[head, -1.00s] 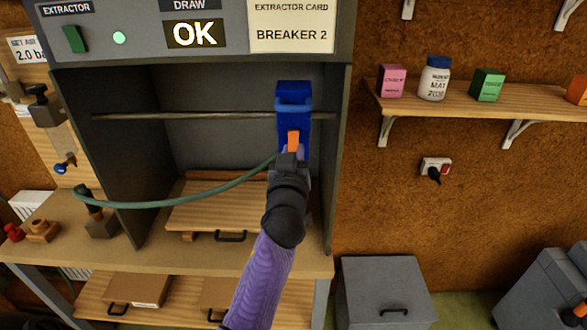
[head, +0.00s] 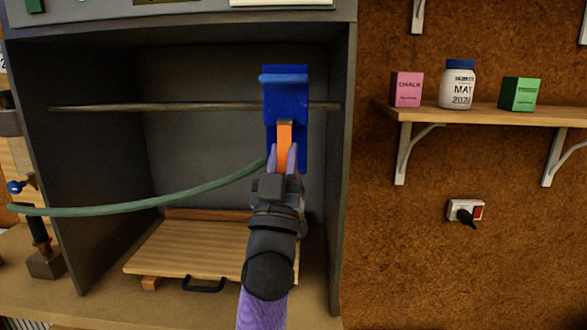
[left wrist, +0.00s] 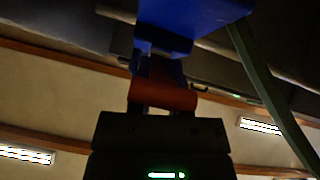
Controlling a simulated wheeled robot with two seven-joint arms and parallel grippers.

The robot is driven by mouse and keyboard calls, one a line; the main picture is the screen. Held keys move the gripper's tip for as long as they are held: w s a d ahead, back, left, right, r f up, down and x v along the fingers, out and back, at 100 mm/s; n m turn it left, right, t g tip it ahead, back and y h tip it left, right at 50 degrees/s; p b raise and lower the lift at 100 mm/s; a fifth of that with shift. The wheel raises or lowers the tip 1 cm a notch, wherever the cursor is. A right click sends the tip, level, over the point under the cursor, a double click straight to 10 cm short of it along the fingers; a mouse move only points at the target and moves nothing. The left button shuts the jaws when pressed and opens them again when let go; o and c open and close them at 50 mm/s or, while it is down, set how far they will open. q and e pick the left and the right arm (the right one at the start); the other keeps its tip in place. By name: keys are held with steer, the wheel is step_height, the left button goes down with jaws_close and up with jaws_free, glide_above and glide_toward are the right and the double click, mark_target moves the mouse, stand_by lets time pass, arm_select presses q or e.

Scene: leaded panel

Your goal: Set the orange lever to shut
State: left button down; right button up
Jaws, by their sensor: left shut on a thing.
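The orange lever (head: 284,137) sticks out from the lower front of a blue valve body (head: 286,95) hung on a rod inside the grey hood. It points down and toward me. My left gripper (head: 283,166), on a purple arm, is shut on the lever's lower end. In the left wrist view the lever (left wrist: 163,95) shows as a dark orange bar between the fingers, below the blue body (left wrist: 195,15). The gripper hides the lever's tip. My right gripper is not in view.
A green hose (head: 140,204) runs left from the valve. A wooden board (head: 195,250) with a black handle lies below in the hood (head: 345,150). At right a shelf (head: 480,113) holds a pink box, a jar and a green box. A wall socket (head: 465,211) sits beneath it.

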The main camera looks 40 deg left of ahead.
arm_select(q)
steer(key=shift+t, duration=0.3)
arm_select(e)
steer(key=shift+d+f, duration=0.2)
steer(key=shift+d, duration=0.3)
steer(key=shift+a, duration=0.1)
arm_select(q)
steer(key=c, duration=0.6)
jaws_free()
steer(key=shift+w, duration=0.1)
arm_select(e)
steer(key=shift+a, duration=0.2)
arm_select(q)
steer(key=b+v, duration=0.1)
steer(key=v, duration=0.6)
steer(key=shift+s+f, duration=0.15)
steer(key=shift+s, duration=0.05)
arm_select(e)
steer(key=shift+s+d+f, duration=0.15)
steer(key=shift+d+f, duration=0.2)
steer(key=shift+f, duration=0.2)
